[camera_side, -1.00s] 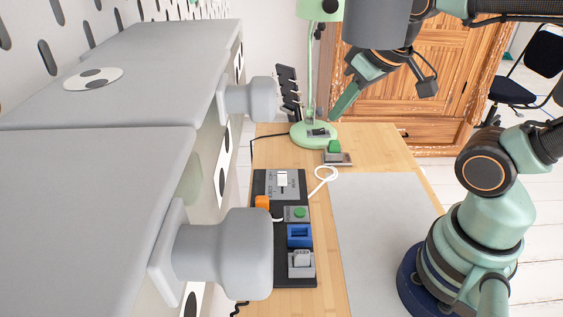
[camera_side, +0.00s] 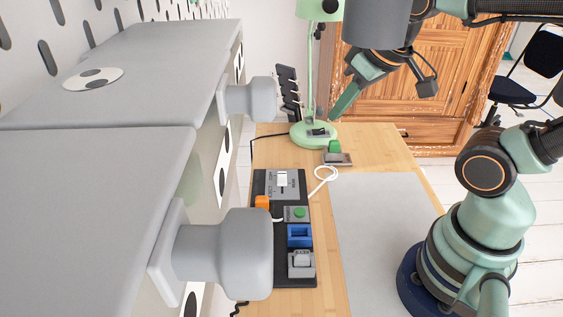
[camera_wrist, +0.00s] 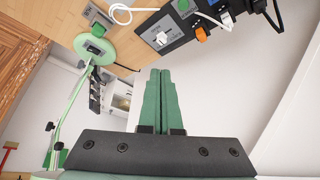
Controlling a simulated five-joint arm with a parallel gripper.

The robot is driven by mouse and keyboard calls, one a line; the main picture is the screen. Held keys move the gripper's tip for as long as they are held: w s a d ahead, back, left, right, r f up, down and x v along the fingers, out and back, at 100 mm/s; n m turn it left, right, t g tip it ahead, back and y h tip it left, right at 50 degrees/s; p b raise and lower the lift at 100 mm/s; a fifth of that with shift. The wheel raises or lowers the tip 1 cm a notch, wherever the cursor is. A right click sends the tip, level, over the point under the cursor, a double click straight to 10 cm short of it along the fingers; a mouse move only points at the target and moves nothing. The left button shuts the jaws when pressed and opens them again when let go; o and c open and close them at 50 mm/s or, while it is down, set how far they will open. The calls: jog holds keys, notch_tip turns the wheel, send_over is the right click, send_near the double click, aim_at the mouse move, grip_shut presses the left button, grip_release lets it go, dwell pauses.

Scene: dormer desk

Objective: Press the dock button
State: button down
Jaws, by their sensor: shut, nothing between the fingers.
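A black control panel (camera_side: 264,185) lies on the desk in the side view. It bears a round green button (camera_side: 300,213) on a grey plate, between a white switch (camera_side: 282,180) and a blue block (camera_side: 300,235). Near the lamp, a separate green block (camera_side: 334,147) sits on a small grey base. I cannot read which one is labelled dock. My gripper (camera_side: 334,114) is shut and empty, in the air above the lamp base side of the desk, apart from both. In the wrist view its fingers (camera_wrist: 160,72) are together, and the panel (camera_wrist: 162,34) shows beyond them.
A green lamp (camera_side: 314,134) stands at the desk's far end. A white cable (camera_side: 322,178) curls beside the panel. Large grey drawers with knobs (camera_side: 222,250) overhang the left and partly cover the panel's near side. The grey mat (camera_side: 375,215) is clear.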

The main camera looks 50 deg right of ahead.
jog(key=n+g, duration=0.6)
jog(key=n, duration=2.1)
send_over(300, 211)
notch_tip(300, 211, down, 9)
notch_tip(300, 211, down, 14)
jog(key=shift+r, duration=0.1)
